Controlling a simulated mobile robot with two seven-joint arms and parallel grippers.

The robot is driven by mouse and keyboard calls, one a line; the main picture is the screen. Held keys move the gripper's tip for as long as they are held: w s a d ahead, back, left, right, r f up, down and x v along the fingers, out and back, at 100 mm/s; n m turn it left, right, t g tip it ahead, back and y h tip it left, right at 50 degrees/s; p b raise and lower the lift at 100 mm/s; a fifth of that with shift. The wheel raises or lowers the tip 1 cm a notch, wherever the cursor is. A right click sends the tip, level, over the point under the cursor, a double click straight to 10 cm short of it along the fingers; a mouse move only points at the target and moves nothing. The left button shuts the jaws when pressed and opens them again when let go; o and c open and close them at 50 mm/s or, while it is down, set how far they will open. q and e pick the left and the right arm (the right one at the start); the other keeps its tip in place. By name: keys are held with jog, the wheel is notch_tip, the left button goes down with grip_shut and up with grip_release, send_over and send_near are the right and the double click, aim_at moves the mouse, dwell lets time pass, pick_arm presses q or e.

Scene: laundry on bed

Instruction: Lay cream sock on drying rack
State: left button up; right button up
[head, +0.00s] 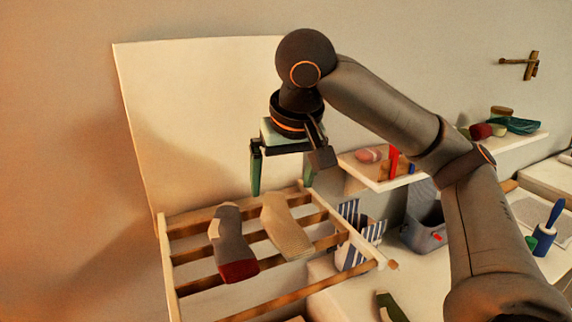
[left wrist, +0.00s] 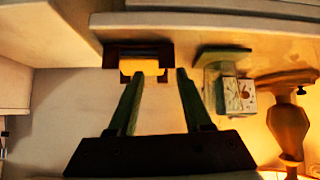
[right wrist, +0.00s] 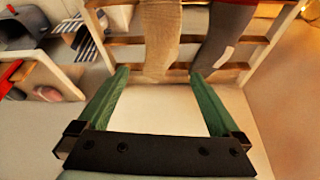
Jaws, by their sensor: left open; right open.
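The cream sock (head: 286,226) lies across the slats of the wooden drying rack (head: 168,262) in the head view, beside a grey sock with a dark red end (head: 231,245). My right gripper (head: 283,182) is open and empty, above the rack's far end and apart from the socks. In the right wrist view, the cream sock (right wrist: 160,38) hangs over the slats just beyond the open green fingers (right wrist: 156,82). The grey sock (right wrist: 226,35) is to its right. My left gripper (left wrist: 158,75) is open, seen only in the left wrist view, with no sock there.
A white board (head: 190,125) stands behind the rack. A shelf (head: 384,180) with small items is to its right. A grey bin (head: 424,225) and a blue-handled brush (head: 548,232) stand farther right. A striped cloth (head: 352,235) is beside the rack.

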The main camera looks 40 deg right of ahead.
jog(key=shift+v, duration=1.75)
